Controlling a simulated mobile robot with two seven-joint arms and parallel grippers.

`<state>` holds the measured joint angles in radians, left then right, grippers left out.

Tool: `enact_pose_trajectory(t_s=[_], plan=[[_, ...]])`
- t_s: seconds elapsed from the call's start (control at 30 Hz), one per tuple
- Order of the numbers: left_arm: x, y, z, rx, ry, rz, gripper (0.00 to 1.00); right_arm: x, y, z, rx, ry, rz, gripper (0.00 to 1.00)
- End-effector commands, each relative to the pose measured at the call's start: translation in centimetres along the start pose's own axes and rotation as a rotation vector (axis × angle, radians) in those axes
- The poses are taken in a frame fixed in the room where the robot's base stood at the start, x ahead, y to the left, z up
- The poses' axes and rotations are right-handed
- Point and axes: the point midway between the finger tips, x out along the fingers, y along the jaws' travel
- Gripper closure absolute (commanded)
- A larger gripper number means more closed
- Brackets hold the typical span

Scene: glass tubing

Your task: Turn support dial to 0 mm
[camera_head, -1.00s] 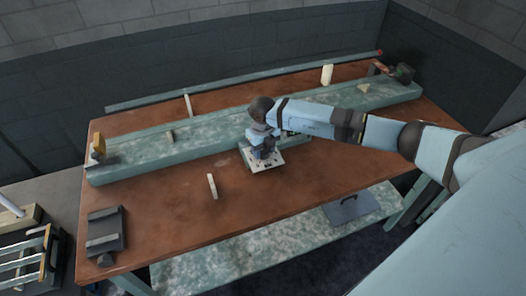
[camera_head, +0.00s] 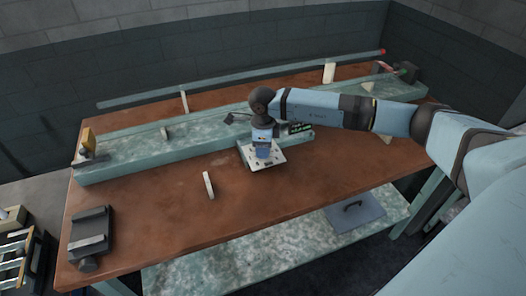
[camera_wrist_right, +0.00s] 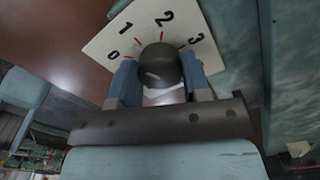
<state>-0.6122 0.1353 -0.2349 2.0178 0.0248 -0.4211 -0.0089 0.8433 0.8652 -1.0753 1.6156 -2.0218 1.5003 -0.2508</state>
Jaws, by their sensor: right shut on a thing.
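The support dial is a dark round knob (camera_wrist_right: 163,66) on a white plate marked 0, 1, 2 and 3 with red ticks. In the right wrist view the plate (camera_wrist_right: 108,45) shows above and around the knob. My right gripper (camera_wrist_right: 162,85) has one finger on each side of the knob and is shut on it. I cannot tell surely which number the knob points to. In the head view the white plate (camera_head: 278,161) lies at the front of the long bench rail, with my right gripper (camera_head: 263,153) pointing down onto it. My left gripper is out of view.
A long mottled green rail (camera_head: 120,162) runs along the brown table (camera_head: 150,215). A glass tube (camera_head: 240,78) lies behind it. A small pale upright block (camera_head: 208,185) stands left of the plate, and a dark grey block (camera_head: 92,235) sits at the table's left end.

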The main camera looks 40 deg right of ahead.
Motion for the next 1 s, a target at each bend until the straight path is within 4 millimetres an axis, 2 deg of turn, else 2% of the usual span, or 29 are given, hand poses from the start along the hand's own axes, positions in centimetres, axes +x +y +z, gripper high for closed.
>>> enact_pose_trajectory(t_s=[0.2,0.5,1.0], plan=[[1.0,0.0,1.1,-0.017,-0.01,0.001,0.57,0.2,-0.1,0.0,-0.185,-0.001,-0.002,0.8],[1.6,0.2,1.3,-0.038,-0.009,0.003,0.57,0.1,0.0,0.0,-0.366,-0.001,-0.002,0.8],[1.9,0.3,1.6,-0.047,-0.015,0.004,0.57,-0.1,0.0,0.0,-0.451,-0.001,-0.001,0.8]])
